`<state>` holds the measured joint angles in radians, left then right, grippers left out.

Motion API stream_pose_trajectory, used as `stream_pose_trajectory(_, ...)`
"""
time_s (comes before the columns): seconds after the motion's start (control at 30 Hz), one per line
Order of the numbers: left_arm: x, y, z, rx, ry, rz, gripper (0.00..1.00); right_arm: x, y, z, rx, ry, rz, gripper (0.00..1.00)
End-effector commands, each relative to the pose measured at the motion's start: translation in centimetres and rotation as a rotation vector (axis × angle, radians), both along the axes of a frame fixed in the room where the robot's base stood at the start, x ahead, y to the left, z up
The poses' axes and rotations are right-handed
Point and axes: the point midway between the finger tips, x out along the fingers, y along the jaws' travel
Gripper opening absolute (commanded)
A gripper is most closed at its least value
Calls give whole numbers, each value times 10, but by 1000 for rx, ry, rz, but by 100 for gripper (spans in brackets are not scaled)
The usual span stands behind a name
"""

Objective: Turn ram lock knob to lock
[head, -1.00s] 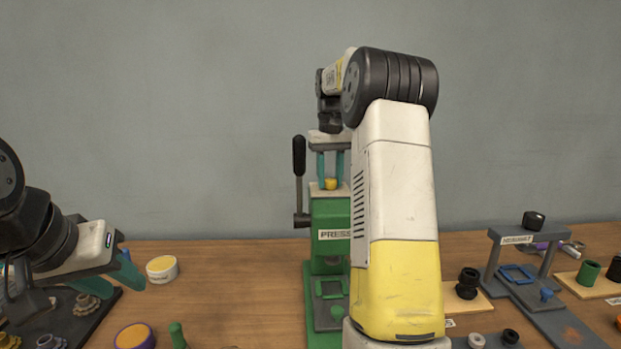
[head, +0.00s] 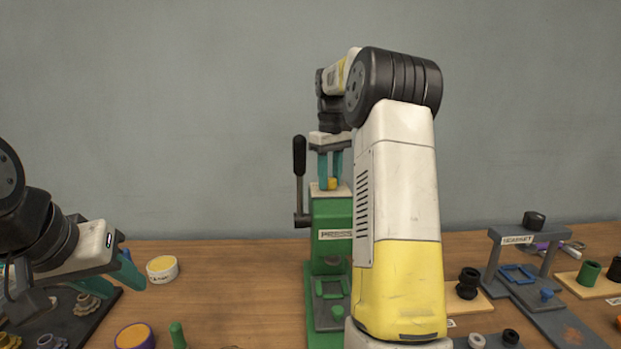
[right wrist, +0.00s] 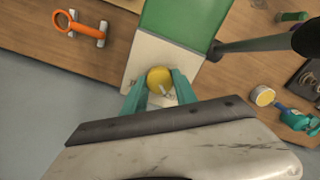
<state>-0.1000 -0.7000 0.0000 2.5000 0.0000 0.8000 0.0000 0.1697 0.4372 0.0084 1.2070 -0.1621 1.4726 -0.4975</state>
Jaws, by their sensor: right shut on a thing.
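The yellow ram lock knob (right wrist: 160,79) sits on the pale top plate (right wrist: 142,62) of the green press (head: 333,216). In the head view the knob (head: 333,184) shows between the teal fingers of my right gripper (head: 330,183). My right gripper points down and is shut on the knob, with one finger on each side in the right wrist view (right wrist: 159,88). A light pointer mark shows on the knob there. My left gripper (head: 108,285) is at the lower left, its teal fingers apart and empty, away from the press.
The press's black-handled lever (head: 299,165) stands upright left of the press. A round yellow-topped tin (head: 162,268) and a purple-rimmed yellow disc (head: 134,337) lie on the table. A grey gate-shaped stand (head: 518,262) is at right. My right arm hides part of the press.

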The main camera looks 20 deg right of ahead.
Motion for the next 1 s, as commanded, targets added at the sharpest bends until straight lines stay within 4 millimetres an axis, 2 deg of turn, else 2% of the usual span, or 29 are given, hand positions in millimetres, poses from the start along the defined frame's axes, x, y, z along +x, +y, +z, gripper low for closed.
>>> stream_pose_trajectory(0.2, 0, 0, 0, 0, 0, 0, 36, 0, 0, 0, -1, -1, 1, 0)
stream_pose_trajectory(0.23, 0, 0, 0, 0, 0, 0, 36, 0, 0, 0, -1, -1, 1, 40)
stream_pose_trajectory(0.3, 0, 0, 0, 0, 0, 0, 36, 0, 0, 0, -1, -1, 1, 53)
stream_pose_trajectory(0.33, 0, 0, 0, 0, 0, 0, 36, 0, 0, 0, -1, -1, 1, 56)
stream_pose_trajectory(0.67, 0, 0, 0, 0, 0, 0, 36, 0, 0, 2, -1, -1, 0, 56)
stream_pose_trajectory(0.77, 0, 0, 0, 0, 0, 0, 36, 1, 0, 12, -1, -3, 0, 56)
stream_pose_trajectory(1.0, 0, 0, 0, 0, 0, 0, 36, 1, 0, 54, -1, -5, 1, 56)
